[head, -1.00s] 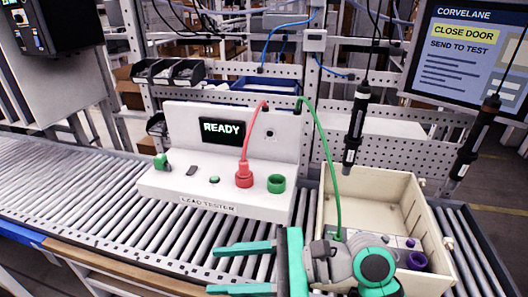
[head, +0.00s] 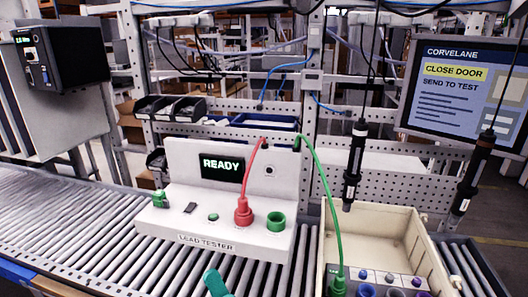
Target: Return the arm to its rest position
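Only a teal fingertip of my gripper (head: 216,283) shows, at the bottom edge left of centre, below the lead tester. The rest of my gripper and arm is out of frame, so whether it is open or shut cannot be told. The white lead tester (head: 180,222) stands on the roller conveyor with READY on its screen (head: 222,168). A red plug (head: 243,212) sits in it beside an empty-looking green socket (head: 276,222). The green lead runs down to a green plug (head: 338,284) at the cream box (head: 385,232).
The cream box holds a grey panel with coloured sockets (head: 390,278). Two black screwdrivers (head: 355,165) (head: 474,170) hang over and beside the box. A monitor (head: 460,90) at right reads CLOSE DOOR, SEND TO TEST. The rollers (head: 80,220) at left are clear.

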